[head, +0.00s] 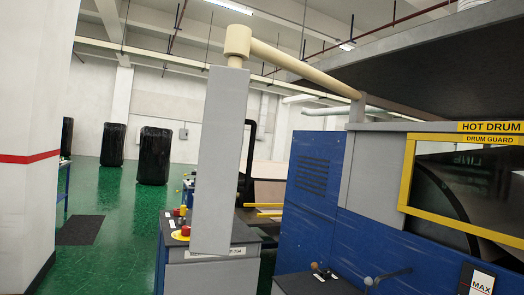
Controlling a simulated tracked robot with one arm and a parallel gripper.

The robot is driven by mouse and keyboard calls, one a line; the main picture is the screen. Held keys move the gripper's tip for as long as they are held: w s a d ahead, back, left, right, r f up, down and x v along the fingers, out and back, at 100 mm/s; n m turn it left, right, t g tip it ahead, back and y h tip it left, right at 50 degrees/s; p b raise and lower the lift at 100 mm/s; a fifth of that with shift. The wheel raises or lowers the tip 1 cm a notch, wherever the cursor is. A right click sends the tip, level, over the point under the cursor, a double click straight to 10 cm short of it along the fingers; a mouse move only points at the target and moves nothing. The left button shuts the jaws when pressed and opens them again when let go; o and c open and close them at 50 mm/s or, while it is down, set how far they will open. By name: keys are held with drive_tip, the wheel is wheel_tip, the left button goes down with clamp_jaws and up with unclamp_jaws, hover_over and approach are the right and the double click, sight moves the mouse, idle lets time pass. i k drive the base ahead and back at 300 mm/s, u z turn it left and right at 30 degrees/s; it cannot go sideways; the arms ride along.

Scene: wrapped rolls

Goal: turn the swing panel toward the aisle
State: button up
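The swing panel (220,160) appears to be the tall plain grey box in the middle of the head view. It hangs upright, slightly tilted in the picture, under a cream joint (237,42). A cream boom (300,68) runs from this joint right to a grey post (357,108) on the blue machine. The panel face I see is blank; no screen or buttons show on it. It hides part of the console behind it. My gripper is not in view.
A console (212,270) with red and yellow buttons stands behind the panel's lower end. The blue machine (315,185) with a yellow-framed drum guard (404,175) fills the right. A white pillar (30,150) stands left. Black wrapped rolls (154,156) stand on open green floor (120,220).

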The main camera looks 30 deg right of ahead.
sight(224, 120)
drive_tip(key=z, duration=0.3)
drive_tip(key=i, duration=1.25)
drive_tip(key=z, duration=0.7)
drive_tip(key=i, duration=0.95)
drive_tip(key=z, duration=0.35)
